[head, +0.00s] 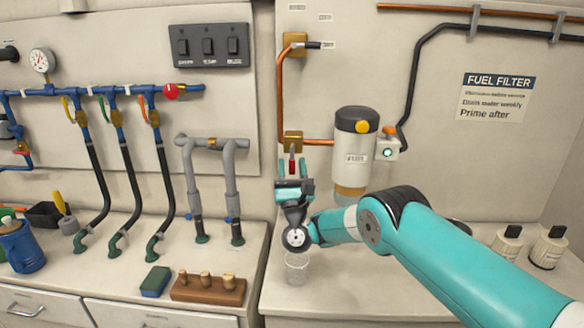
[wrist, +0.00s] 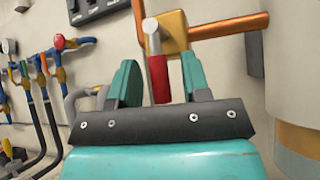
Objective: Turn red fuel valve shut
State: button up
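The red fuel valve lever (head: 292,163) hangs down from a brass block (head: 292,137) on the copper pipe, left of the fuel filter. In the wrist view the red grip (wrist: 158,78) points down on a silver stem in front of the brass block (wrist: 176,34). My gripper (head: 292,170) is at the lever. In the wrist view my gripper (wrist: 160,80) is open, with one teal finger on each side of the red grip and a visible gap to both. I cannot tell how deep the lever sits between the fingers.
The fuel filter (head: 355,150) stands close on the right. A second brass valve (head: 294,42) with a black lever is above. A clear cup (head: 296,267) stands on the counter below my gripper. A blue manifold (head: 90,91) with a red knob (head: 171,91) is left.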

jog(key=f+b, duration=0.1)
jog(key=b, duration=0.5)
jog(key=shift+s+a+f, duration=0.1)
jog(key=shift+s+f, duration=0.2)
jog(key=shift+f, duration=0.05)
jog(key=b+v, duration=0.2)
jog(key=b, duration=0.4)
jog(key=shift+s+r, duration=0.1)
jog(key=b, duration=1.5)
send_near(292, 174)
jog(key=v, duration=0.5)
jog(key=shift+s, duration=0.35)
